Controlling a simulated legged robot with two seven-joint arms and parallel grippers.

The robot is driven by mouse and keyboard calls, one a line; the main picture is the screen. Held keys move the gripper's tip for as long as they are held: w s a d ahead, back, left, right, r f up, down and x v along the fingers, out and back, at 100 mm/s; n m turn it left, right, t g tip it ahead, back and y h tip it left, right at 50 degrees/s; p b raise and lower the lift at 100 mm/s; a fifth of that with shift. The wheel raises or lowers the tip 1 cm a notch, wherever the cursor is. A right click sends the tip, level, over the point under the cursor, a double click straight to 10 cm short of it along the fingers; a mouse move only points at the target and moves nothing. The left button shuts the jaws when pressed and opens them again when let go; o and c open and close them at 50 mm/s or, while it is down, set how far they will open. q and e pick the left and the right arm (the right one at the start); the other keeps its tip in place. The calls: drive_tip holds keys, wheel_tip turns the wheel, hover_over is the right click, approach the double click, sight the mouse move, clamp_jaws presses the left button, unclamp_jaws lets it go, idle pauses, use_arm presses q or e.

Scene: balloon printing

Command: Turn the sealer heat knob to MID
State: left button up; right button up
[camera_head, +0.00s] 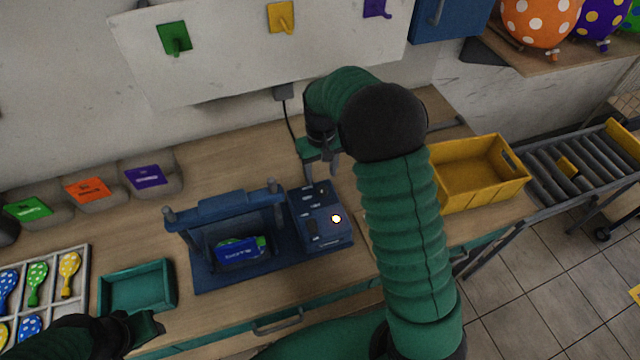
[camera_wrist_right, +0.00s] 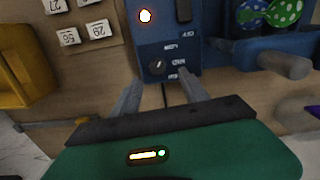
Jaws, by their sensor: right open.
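The blue sealer (camera_head: 202,278) stands on the wooden workbench in the head view, with its control box (camera_head: 335,231) on its right side. The dark round heat knob (camera_wrist_right: 157,66) shows on the box in the right wrist view, with a pale pointer mark and small white labels too blurred to read surely. My right gripper (camera_head: 321,177) is over the back of the control box. In the wrist view its fingers (camera_wrist_right: 160,82) are open and apart, one to each side below the knob, with nothing between them. My left gripper (camera_head: 145,326) is at the lower left, its jaws unclear.
A lit round lamp (camera_head: 336,219) is on the box. A teal tray (camera_head: 137,288) and a balloon rack (camera_head: 85,262) are at left. A yellow crate (camera_head: 478,174) and roller conveyor (camera_head: 590,160) are at right.

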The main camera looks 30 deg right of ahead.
sight(322, 189)
drive_tip(key=f, duration=0.4)
drive_tip(key=d+f, duration=0.1)
drive_tip(key=f, duration=0.2)
drive_tip(key=shift+d+p, duration=0.1)
drive_tip(key=shift+p, duration=0.25)
drive_tip(key=shift+f, duration=0.2)
drive_tip(key=shift+a, duration=0.45)
drive_tip(key=shift+c, duration=1.4)
drive_tip(key=shift+d, duration=0.15)
clamp_jaws()
